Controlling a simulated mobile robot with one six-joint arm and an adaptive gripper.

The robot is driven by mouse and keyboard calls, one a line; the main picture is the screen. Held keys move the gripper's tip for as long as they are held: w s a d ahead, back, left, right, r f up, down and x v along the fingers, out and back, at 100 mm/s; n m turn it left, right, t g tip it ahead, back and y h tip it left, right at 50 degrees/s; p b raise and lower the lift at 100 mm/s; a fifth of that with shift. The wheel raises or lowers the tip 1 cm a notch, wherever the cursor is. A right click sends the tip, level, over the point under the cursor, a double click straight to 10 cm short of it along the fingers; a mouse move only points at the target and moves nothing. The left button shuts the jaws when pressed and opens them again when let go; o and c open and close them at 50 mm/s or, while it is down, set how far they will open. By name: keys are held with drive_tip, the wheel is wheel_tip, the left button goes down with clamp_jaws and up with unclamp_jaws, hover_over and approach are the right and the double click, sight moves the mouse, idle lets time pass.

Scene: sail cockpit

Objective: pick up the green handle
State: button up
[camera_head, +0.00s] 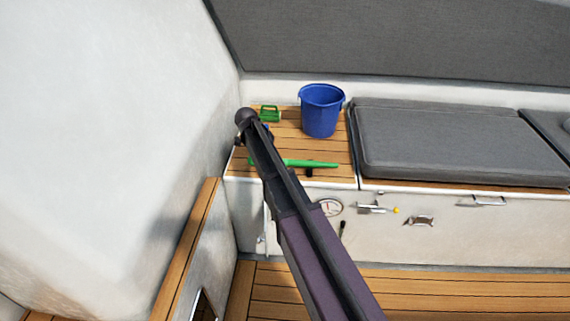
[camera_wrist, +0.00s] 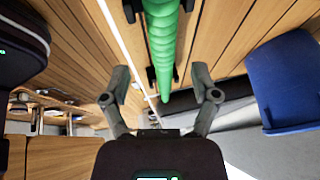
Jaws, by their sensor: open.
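The long green handle (camera_head: 312,163) lies on the slatted wooden bench top near its front edge in the head view. My arm crosses in front of part of it. In the wrist view the green handle (camera_wrist: 163,45) is a ridged bar running from the top edge towards the space between my fingers, with dark fittings beside it. My gripper (camera_wrist: 162,88) is open and empty, one finger to each side of the bar's line. I see no contact with it. In the head view my arm hides the gripper.
A blue bucket (camera_head: 321,112) stands on the bench to the right, and shows in the wrist view (camera_wrist: 290,82). A small green object (camera_head: 270,113) lies at the back left. A grey cushion (camera_head: 450,140) covers the bench further right. A white wall (camera_head: 110,130) rises at left.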

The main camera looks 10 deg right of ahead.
sight(292, 163)
drive_tip(key=shift+f, duration=0.1)
drive_tip(key=shift+d+b+x, duration=0.2)
drive_tip(key=shift+b+x, duration=2.15)
drive_tip(key=shift+x, duration=0.2)
drive_tip(key=shift+w, duration=0.1)
clamp_jaws()
